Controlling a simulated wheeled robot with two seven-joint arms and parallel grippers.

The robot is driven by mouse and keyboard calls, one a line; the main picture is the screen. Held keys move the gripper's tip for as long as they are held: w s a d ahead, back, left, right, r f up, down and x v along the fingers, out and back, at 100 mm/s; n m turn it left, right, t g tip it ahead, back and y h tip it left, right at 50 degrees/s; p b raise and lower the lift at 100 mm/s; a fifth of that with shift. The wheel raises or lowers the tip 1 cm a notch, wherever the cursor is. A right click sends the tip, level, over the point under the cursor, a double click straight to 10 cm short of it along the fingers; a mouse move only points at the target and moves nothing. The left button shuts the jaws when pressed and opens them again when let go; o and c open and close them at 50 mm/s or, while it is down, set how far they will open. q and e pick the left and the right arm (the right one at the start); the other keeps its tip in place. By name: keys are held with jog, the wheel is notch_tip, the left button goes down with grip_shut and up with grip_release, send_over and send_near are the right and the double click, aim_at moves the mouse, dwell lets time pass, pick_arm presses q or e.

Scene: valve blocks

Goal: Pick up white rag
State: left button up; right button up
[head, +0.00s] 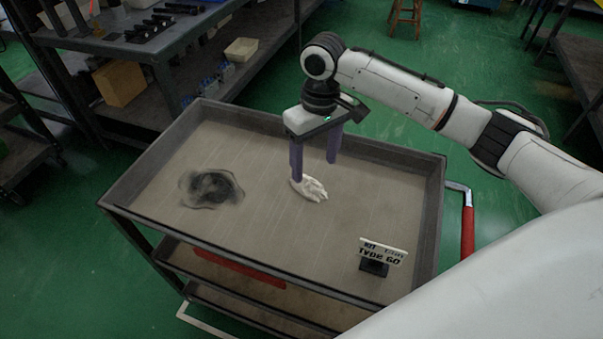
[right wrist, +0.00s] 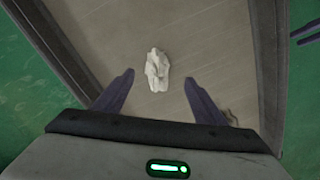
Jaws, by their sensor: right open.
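The white rag (head: 311,189) lies crumpled on the bare top tray of a cart (head: 250,230), near its middle. It also shows in the right wrist view (right wrist: 157,70), ahead of and between the two fingertips. My right gripper (head: 314,172) is open and empty, pointing down above the tray with its purple fingers close to the rag. The same gripper shows in the right wrist view (right wrist: 158,92) with its fingers spread apart. The rag is not between the pads in that view; it lies beyond them. My left gripper is not in the head view.
A dark stain (head: 212,187) marks the left part of the tray. A small sign on a black stand (head: 383,256) is at the tray's front right. Raised rims edge the tray, and a red handle (head: 467,220) is at its right end. Shelves stand behind.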

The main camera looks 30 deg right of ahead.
aim_at(314, 184)
jog(key=shift+s+f, duration=0.25)
jog(key=shift+f, duration=0.95)
jog(key=f, duration=0.5)
jog(key=shift+w+f, duration=0.25)
jog(key=shift+f, duration=0.05)
jog(key=c, duration=1.1)
